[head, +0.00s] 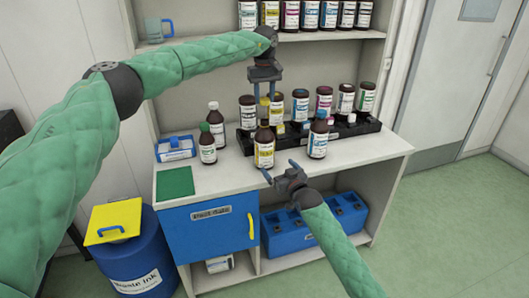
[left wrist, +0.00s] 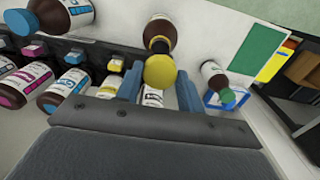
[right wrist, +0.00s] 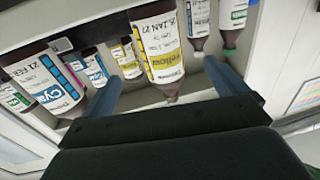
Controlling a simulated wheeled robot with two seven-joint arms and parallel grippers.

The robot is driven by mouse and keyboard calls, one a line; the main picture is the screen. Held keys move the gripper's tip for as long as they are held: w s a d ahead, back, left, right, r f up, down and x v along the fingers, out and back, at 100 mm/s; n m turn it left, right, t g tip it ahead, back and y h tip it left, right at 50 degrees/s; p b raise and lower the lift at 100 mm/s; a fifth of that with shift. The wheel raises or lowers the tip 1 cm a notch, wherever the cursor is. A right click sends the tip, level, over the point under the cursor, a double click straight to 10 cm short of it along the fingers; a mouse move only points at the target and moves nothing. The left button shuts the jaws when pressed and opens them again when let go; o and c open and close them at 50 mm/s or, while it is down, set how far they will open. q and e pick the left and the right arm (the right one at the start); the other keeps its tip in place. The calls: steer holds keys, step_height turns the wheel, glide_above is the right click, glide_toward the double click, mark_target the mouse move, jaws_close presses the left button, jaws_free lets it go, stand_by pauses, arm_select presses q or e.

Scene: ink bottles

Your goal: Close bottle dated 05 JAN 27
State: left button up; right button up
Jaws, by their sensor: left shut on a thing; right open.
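The brown bottle with a yellow label (head: 264,153) stands upright near the counter's front. In the right wrist view its label (right wrist: 162,50) reads "Yellow" and a date ending "5 JAN 27"; the first digit is unclear. My left gripper (head: 264,92) is shut on a yellow cap (head: 264,101) above the bottle's neck. In the left wrist view the cap (left wrist: 160,72) sits between the fingertips, partly covering the bottle neck; I cannot tell whether they touch. My right gripper (head: 281,172) is open and empty, low in front of the bottle, its fingers pointing toward it.
A black rack (head: 368,128) with several bottles is behind. A green mat (head: 175,182) lies bare at the left front.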

steer(key=x, duration=1.2)
steer(key=c, duration=1.5)
arm_select(q)
glide_above(265, 120)
steer(key=shift+a+f, duration=0.1)
steer(key=shift+f, duration=2.3)
arm_select(e)
steer(key=shift+o, duration=0.2)
arm_select(q)
steer(key=shift+f, duration=0.1)
steer(key=shift+f, duration=0.8)
steer(key=shift+f, duration=0.5)
